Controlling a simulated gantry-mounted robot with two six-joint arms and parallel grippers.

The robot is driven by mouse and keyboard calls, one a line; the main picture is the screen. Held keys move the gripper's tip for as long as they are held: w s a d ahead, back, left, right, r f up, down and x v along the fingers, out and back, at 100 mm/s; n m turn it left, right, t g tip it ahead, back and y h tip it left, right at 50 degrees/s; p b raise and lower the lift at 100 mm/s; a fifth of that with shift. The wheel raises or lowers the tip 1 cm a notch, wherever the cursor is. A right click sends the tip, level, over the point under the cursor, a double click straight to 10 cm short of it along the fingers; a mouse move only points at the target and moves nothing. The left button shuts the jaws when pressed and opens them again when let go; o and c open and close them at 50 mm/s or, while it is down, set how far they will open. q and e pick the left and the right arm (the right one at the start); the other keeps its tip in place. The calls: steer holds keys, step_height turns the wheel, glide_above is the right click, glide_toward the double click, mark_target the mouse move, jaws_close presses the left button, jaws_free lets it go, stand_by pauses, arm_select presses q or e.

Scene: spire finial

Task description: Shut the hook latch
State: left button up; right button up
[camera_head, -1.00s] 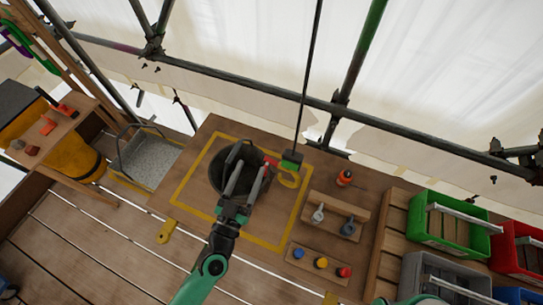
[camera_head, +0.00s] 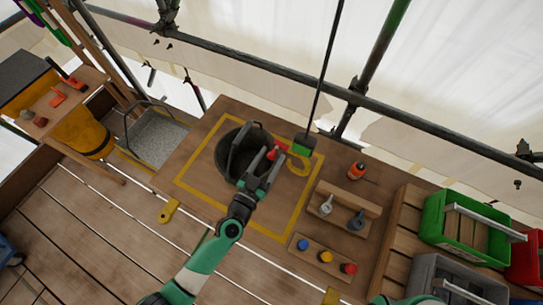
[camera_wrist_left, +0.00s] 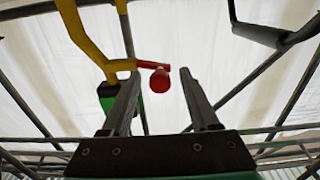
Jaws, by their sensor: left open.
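A yellow hook (camera_head: 300,166) hangs below a green block (camera_head: 304,143) on a dark cable. Its red latch (camera_head: 277,152) sticks out to the left of the hook. In the left wrist view the hook (camera_wrist_left: 84,36) is at upper left, and the latch's red bar ends in a round red knob (camera_wrist_left: 160,80). My left gripper (camera_head: 270,165) is open beside the latch. In the left wrist view the knob appears between the two fingers; whether it touches either finger cannot be told. The latch's contact with the hook tip is unclear. My right gripper is out of view.
A black bucket (camera_head: 226,156) stands on the table inside a yellow outline, close to my left gripper. Wooden holders (camera_head: 328,260), an orange bottle (camera_head: 356,171) and a green crate (camera_head: 436,222) are at right. Scaffold tubes cross behind.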

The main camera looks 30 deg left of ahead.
arm_select(q)
steer(key=shift+w, duration=0.5)
jaws_close()
